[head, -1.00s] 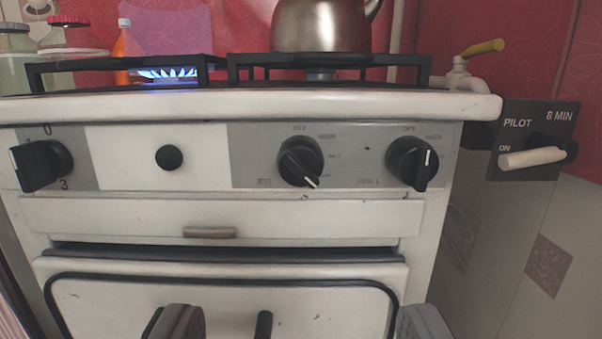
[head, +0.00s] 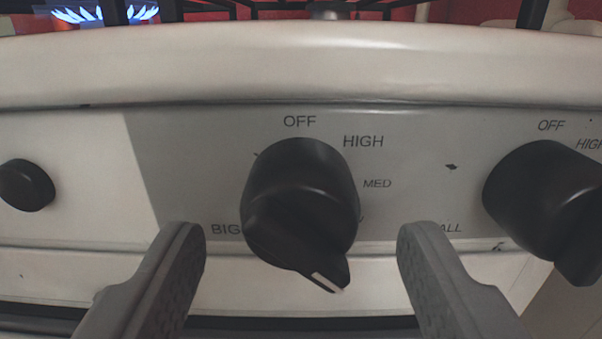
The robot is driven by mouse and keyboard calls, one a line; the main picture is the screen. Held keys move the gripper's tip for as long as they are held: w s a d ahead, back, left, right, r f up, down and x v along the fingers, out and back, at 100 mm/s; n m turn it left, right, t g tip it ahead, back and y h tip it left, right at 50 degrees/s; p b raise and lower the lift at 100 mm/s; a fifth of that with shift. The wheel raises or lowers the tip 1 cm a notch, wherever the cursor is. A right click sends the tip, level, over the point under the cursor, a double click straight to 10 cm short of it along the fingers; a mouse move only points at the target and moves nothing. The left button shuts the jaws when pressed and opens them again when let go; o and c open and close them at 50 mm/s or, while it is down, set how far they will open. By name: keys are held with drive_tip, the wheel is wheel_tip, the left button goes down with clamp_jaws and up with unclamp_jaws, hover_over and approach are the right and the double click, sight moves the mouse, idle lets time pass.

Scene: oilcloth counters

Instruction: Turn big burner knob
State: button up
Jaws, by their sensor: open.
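The big burner knob (head: 300,205) is black and round with a raised grip, mounted on the grey part of the stove's front panel. Its white mark points down and slightly right. Printed around it are OFF above, HIGH and MED to the right, and BIG at lower left. My gripper (head: 302,238) is open, with one grey finger low on each side of the knob and a gap on both sides. The fingers do not appear to touch it.
A second black knob (head: 548,205) is close on the right, beyond my right finger. A small black button (head: 26,185) is at the left. The white stove edge (head: 300,65) overhangs above. A blue flame (head: 105,13) burns at top left.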

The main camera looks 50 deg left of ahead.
drive_tip(key=shift+x, duration=1)
drive_tip(key=c, duration=1)
